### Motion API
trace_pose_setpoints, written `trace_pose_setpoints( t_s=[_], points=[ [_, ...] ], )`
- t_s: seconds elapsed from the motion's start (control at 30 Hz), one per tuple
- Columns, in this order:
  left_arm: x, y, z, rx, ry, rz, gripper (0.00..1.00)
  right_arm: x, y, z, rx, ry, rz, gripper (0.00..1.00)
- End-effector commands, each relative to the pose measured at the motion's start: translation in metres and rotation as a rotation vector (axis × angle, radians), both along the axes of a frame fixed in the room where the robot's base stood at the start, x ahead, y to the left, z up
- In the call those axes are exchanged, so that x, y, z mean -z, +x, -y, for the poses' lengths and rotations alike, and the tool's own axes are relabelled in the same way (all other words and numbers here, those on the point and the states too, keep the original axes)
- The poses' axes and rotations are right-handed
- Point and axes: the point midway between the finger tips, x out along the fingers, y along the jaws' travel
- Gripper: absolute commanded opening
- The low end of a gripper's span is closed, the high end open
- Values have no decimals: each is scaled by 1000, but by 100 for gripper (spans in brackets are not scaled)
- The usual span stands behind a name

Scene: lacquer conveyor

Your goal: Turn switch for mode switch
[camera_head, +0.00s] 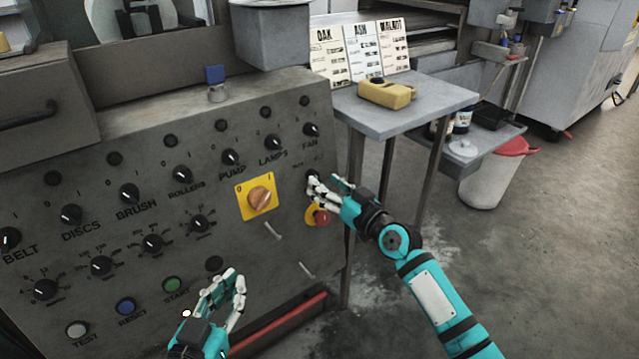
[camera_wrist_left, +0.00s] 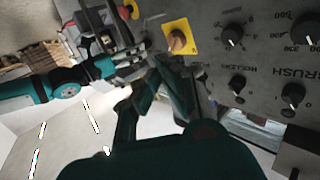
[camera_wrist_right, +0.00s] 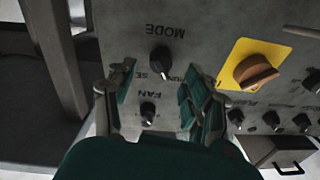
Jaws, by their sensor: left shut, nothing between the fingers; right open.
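The mode switch (camera_wrist_right: 161,60) is a black knob with a pale mark on the grey panel, under the upside-down word MODE in the right wrist view. My right gripper (camera_head: 322,184) is open at the panel's right side and hides most of this switch in the head view. In the right wrist view its fingers (camera_wrist_right: 152,84) stand apart on either side of the space just below the switch, with nothing between them. I cannot tell whether they touch the panel. My left gripper (camera_head: 234,281) is shut and empty in front of the panel's lower part.
The fan knob (camera_wrist_right: 148,113) is close by. Several other knobs line the panel. A side table (camera_head: 430,99) stands behind with a yellow device (camera_head: 386,94).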

Motion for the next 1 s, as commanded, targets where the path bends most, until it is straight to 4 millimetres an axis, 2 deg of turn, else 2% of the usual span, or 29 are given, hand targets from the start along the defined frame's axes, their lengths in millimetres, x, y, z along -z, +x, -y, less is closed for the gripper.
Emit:
trace_pose_setpoints(
  t_s=[0.1, 0.3, 0.63, 1.0],
  points=[
    [-16, 2, 3, 6, -26, 100, 0, 1, 13, -10, 0, 1, 1, 52],
    [-34, 2, 5, 12, -50, 193, 0, 0, 22, -18, 0, -2, 1, 52],
    [-38, 1, 6, 13, -54, 210, 0, 0, 24, -19, 0, -1, 1, 52],
    [-38, 1, 6, 13, -54, 209, 0, 0, 24, -19, 0, -1, 1, 5]
  ],
)
